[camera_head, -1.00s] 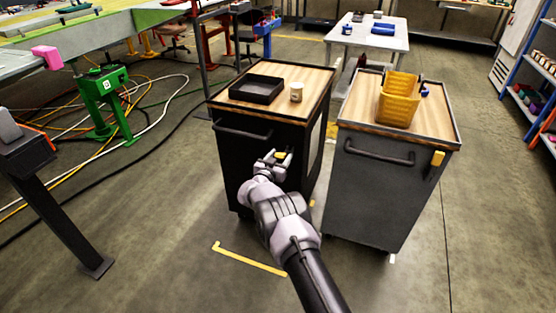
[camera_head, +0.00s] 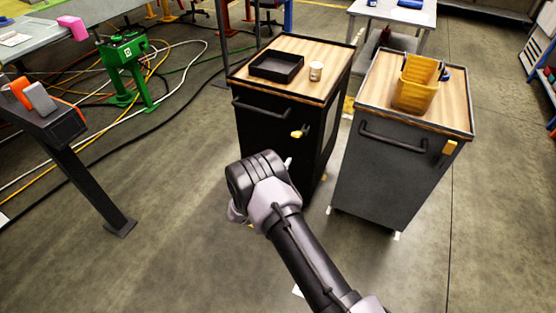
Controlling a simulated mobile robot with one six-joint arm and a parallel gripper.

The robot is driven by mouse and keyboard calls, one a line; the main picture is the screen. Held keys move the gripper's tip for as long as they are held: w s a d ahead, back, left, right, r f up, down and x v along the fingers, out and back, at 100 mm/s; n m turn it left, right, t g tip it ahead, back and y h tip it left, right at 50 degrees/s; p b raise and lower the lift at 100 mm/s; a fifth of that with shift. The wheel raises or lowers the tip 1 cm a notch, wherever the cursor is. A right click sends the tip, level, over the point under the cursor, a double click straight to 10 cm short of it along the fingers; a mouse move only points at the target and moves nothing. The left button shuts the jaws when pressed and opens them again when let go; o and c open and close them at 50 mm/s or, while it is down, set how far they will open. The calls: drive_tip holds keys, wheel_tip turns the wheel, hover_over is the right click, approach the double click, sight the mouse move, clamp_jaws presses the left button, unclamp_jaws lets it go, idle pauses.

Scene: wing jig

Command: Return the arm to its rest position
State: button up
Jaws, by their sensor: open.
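My arm reaches up from the bottom right in the head view, with its dark wrist joint bent in front of the black cart (camera_head: 262,150). My gripper (camera_head: 289,163) is mostly hidden behind the wrist; only a small pale tip shows beside it. It is open and I see nothing held. The tip appears just below the yellow latch (camera_head: 300,133) on the cart's front, with a visible gap between them.
A black tray (camera_head: 276,67) and a small cup (camera_head: 316,71) stand on the black cart. A grey cart (camera_head: 385,175) with a yellow bin (camera_head: 415,85) stands to its right. A dark stand (camera_head: 75,170) is at left; open floor lies between.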

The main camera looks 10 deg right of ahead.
drive_tip(key=s+d+r+m+g+h, duration=0.1)
drive_tip(key=s+d+r+g+h, duration=0.1)
drive_tip(key=s+d+r+g, duration=0.5)
drive_tip(key=s+d+r+m+g+h, duration=0.1)
drive_tip(key=d+r, duration=0.4)
drive_tip(key=r, duration=0.6)
drive_tip(key=s+d+r+g+y, duration=0.1)
drive_tip(key=s+r+g+y, duration=0.1)
drive_tip(key=s+r, duration=0.35)
drive_tip(key=s+d+r+g+y, duration=0.1)
drive_tip(key=s+r+g, duration=0.1)
drive_tip(key=s, duration=0.7)
drive_tip(key=s+a+r+n+t+y, duration=0.2)
drive_tip(key=s+a+y, duration=0.3)
drive_tip(key=s, duration=0.5)
drive_tip(key=s+a+r+n+t+y, duration=0.2)
drive_tip(key=s+a+r+y, duration=0.2)
drive_tip(key=s+a, duration=0.5)
drive_tip(key=shift+s+a+r+y, duration=0.2)
drive_tip(key=shift+s+y, duration=0.35)
drive_tip(key=shift+y, duration=0.55)
